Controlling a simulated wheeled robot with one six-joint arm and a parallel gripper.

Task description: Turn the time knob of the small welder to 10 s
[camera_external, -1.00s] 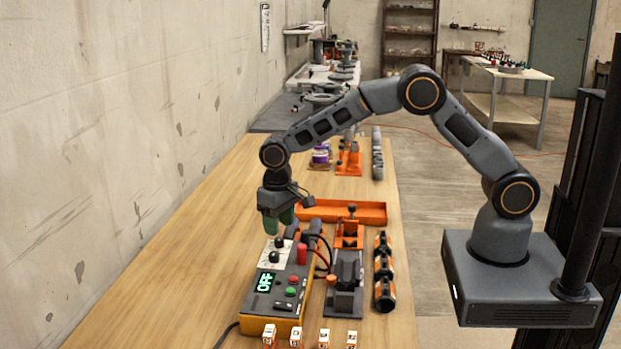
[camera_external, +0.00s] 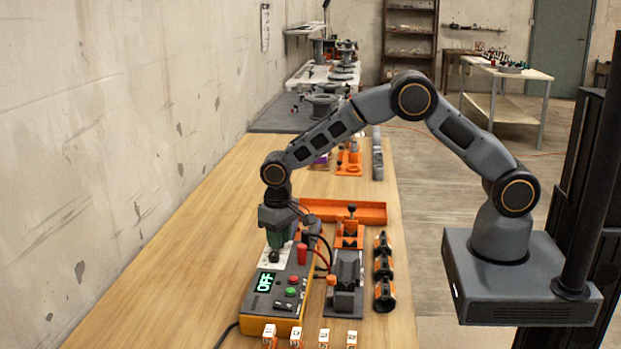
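The small welder (camera_external: 262,316) is a grey and orange box at the front of the wooden bench, with a green display (camera_external: 265,282) reading OFF. One black knob (camera_external: 274,256) shows on its white panel. The other knob, seen a second ago, is hidden behind my gripper (camera_external: 277,243). My gripper points down over the far end of the welder's panel, its green fingertips at the height of the hidden knob. I cannot tell whether the fingers touch or enclose that knob, or how far apart they are.
A red plug (camera_external: 302,254) and cables stand just right of my gripper. A clamp fixture (camera_external: 345,285) and a row of black and orange fittings (camera_external: 384,272) lie further right. An orange tray (camera_external: 350,212) is behind. Small labelled blocks (camera_external: 296,337) line the front. The bench's left side is clear.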

